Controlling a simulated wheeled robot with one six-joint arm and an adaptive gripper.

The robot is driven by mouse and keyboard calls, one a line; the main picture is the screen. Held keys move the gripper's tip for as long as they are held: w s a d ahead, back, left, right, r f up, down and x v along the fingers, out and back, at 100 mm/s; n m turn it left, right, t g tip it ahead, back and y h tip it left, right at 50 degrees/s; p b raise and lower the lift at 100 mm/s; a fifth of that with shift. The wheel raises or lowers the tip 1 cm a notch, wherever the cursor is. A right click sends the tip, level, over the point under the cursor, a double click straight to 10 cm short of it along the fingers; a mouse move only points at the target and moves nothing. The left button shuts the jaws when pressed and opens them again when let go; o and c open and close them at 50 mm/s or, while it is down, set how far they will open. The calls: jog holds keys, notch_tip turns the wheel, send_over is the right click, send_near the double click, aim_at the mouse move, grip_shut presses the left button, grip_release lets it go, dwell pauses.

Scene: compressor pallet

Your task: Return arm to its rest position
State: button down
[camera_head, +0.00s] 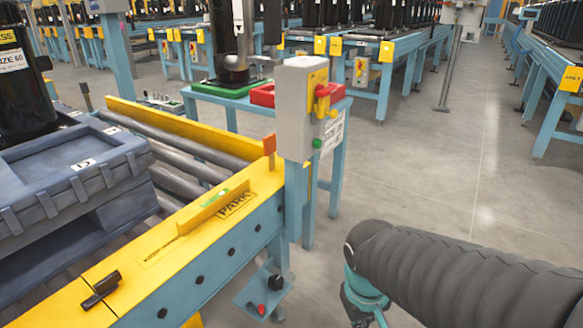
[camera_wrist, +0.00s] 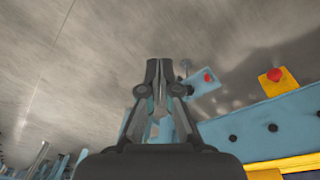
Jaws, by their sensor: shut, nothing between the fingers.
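My arm (camera_head: 450,265) reaches in from the lower right of the head view, in a dark ribbed sleeve, over open floor. Its elbow end with a teal joint is at the right of the conveyor. My gripper is outside the head view. In the wrist view my gripper (camera_wrist: 160,68) has its fingertips together, with nothing between them. Grey floor lies beyond the fingertips. The blue side rail of the conveyor (camera_wrist: 262,130) is to the right of the gripper and apart from it.
The yellow-topped conveyor frame (camera_head: 240,190) carries a grey pallet (camera_head: 75,175) at left. A control box (camera_head: 302,105) stands at its corner. A small blue bracket with a red knob (camera_head: 262,290) juts out below the rail. The floor (camera_head: 430,170) at right is clear.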

jog(key=s+d+r+m+t+p, duration=0.2)
jog(key=d+r+m+t, duration=0.1)
jog(key=r, duration=1)
jog(key=shift+s+t+y+p, duration=0.2)
jog(key=shift+t+y+p, duration=0.2)
jog(key=shift+t, duration=0.3)
